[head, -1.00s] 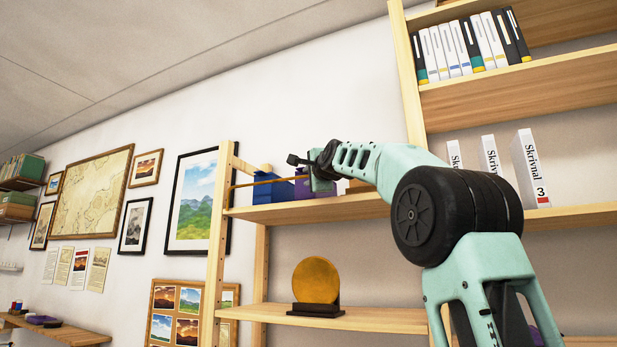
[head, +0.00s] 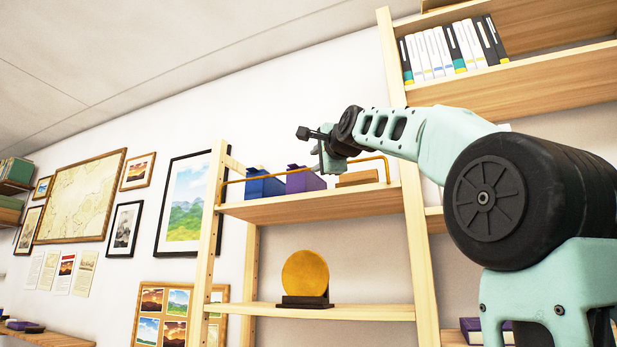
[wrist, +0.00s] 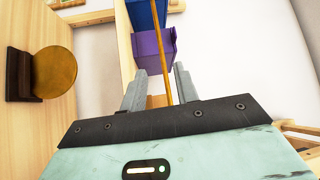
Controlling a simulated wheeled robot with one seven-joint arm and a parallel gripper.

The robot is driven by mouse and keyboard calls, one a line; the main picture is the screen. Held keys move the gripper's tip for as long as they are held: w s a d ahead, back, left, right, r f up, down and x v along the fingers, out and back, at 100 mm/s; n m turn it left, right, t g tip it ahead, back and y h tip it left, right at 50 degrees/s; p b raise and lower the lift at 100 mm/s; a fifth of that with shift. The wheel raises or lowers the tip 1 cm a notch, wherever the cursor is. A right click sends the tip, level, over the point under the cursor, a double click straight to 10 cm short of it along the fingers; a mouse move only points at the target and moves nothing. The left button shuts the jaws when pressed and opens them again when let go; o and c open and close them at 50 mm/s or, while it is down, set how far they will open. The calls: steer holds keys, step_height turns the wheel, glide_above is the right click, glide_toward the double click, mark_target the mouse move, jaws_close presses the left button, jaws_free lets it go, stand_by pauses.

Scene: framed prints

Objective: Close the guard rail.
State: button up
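The guard rail (head: 372,157) is a thin brass-coloured bar along the front of the upper shelf (head: 285,208), bent down at its right end. It stands a little above the shelf board, in front of a blue box (head: 264,185) and a purple box (head: 300,181). My gripper (head: 322,163) is at the rail near the purple box; its fingertips are hard to make out there. In the wrist view my gripper (wrist: 161,72) is open, with the rail (wrist: 162,50) passing between its two grey fingers, closer to the right one. Whether a finger touches it is unclear.
A wooden block (head: 357,178) lies on the upper shelf, right of the boxes. A gold disc (head: 305,274) on a dark stand is on the shelf below. Shelf posts (head: 210,240) stand at both sides. Framed prints hang left.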

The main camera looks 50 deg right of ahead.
steer(key=shift+b+v, duration=0.6)
steer(key=shift+v, duration=1.7)
steer(key=w+a+f+n+g+y+b, duration=0.1)
steer(key=w+a+f+n+y, duration=0.1)
steer(key=w+a+f, duration=0.3)
steer(key=w+a+f+n+y, duration=0.1)
steer(key=w+f+n+y, duration=0.15)
steer(key=f, duration=0.45)
steer(key=w+a+f+n+g+y+b, duration=0.1)
steer(key=w+a+f+n+g+y, duration=0.3)
steer(key=a+f, duration=0.9)
steer(key=a+f+n+g+y+b, duration=0.1)
steer(key=a+f+n+g+y, duration=0.15)
steer(key=a+f+n, duration=0.9)
steer(key=s+a+f+g, duration=0.2)
steer(key=s+f, duration=0.2)
steer(key=f, duration=0.4)
steer(key=s+a+f+n+g+b, duration=0.1)
steer(key=s+a+f+g, duration=0.2)
steer(key=f, duration=0.5)
steer(key=s+a+f, duration=0.2)
steer(key=s+f, duration=0.2)
steer(key=f, duration=0.3)
steer(key=s+f+n+g+h+b, duration=0.1)
steer(key=s+f+n+g, duration=0.4)
steer(key=s+f, duration=1)
steer(key=s+n+h, duration=0.1)
steer(key=s+n, duration=0.2)
steer(key=s, duration=0.1)
steer(key=shift+f, duration=0.3)
